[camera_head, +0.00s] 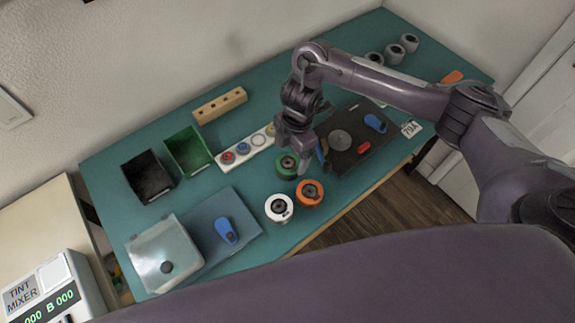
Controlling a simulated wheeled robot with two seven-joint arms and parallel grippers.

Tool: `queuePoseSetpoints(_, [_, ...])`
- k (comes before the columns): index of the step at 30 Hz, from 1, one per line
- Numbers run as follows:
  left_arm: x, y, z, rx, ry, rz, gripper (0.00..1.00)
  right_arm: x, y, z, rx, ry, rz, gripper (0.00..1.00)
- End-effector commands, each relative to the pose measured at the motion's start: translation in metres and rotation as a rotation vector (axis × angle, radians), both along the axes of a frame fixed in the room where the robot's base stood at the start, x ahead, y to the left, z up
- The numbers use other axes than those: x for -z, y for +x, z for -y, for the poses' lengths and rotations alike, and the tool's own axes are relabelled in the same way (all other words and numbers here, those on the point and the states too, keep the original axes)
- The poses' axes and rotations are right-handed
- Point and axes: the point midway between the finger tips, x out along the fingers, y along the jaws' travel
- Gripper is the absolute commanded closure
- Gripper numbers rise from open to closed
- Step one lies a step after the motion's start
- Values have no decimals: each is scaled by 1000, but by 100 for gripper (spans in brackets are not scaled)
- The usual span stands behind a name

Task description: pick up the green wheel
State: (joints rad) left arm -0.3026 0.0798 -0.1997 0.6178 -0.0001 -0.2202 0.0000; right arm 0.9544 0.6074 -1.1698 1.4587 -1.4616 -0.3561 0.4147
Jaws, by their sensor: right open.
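The green wheel (286,165) lies on the teal table with a dark hub at its middle. A white wheel (278,208) and an orange wheel (309,193) lie just in front of it. My right gripper (303,168) is over the table at the right edge of the green wheel, pointing down with its jaws open and nothing seen between them. Its height above the wheel is hard to tell. My left gripper is not in view.
A dark board (345,158) with a blue and a red part lies right of the gripper. A white strip with coloured discs (228,158), a green bin (188,150), a black bin (147,176) and a wooden block (219,105) stand behind left. A clear-lidded box (164,254) is front left.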

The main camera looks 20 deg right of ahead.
Motion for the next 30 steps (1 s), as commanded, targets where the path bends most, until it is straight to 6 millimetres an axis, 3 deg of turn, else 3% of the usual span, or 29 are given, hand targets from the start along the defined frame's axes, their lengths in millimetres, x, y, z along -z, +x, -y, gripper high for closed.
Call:
queuePoseSetpoints(9, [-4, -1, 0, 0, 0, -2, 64, 42, -6, -7, 1, 0, 0, 14])
queuePoseSetpoints(18, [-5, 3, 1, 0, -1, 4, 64, 47, -6, -8, -1, 1, 2, 14])
queuePoseSetpoints(30, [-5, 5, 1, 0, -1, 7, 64, 47, -6, -8, -1, 1, 2, 66])
